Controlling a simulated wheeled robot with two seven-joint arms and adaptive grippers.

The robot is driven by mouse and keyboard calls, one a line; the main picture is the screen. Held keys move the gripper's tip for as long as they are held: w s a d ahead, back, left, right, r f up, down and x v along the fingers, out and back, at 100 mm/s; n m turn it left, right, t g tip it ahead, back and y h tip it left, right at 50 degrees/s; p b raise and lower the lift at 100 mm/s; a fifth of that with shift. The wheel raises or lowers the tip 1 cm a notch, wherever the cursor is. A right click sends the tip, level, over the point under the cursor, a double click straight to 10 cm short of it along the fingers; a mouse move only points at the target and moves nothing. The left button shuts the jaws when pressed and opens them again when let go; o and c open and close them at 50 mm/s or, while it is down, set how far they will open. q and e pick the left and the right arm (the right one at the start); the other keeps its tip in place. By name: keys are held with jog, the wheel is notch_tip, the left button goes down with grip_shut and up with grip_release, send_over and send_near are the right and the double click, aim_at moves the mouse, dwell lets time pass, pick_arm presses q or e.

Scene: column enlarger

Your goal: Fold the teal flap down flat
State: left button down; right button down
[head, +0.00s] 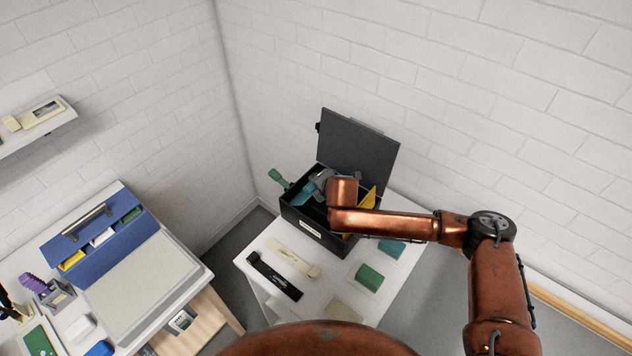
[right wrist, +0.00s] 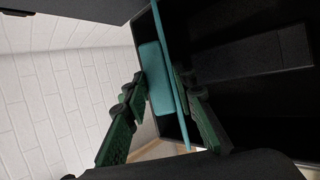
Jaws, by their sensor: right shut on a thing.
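A black box (head: 312,232) with its lid (head: 357,145) raised stands on the right-hand white table. The teal flap (head: 303,195) shows at the box's left end, partly hidden by my arm. In the right wrist view the flap (right wrist: 170,75) stands up edge-on beside the dark interior, with a teal block-like part on its left. My right gripper (head: 318,182) is at the box opening. Its green fingers (right wrist: 162,80) lie on either side of the teal piece and are shut on it. My left gripper is out of view.
A yellow piece (head: 368,198) shows in the box beside my arm. A blue organiser (head: 100,235) stands on the left table.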

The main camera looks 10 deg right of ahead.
jog(key=shift+s+d+f, duration=0.15)
jog(key=shift+d+f, duration=0.25)
jog(key=shift+f, duration=0.15)
jog(key=c, duration=1.8)
grip_release()
jog(key=shift+o, duration=0.4)
jog(key=shift+w, duration=0.2)
jog(key=shift+s+a+r, duration=0.1)
jog(key=shift+a+r, duration=0.1)
jog(key=shift+r, duration=0.1)
jog(key=v, duration=1.2)
jog(key=shift+c, duration=0.5)
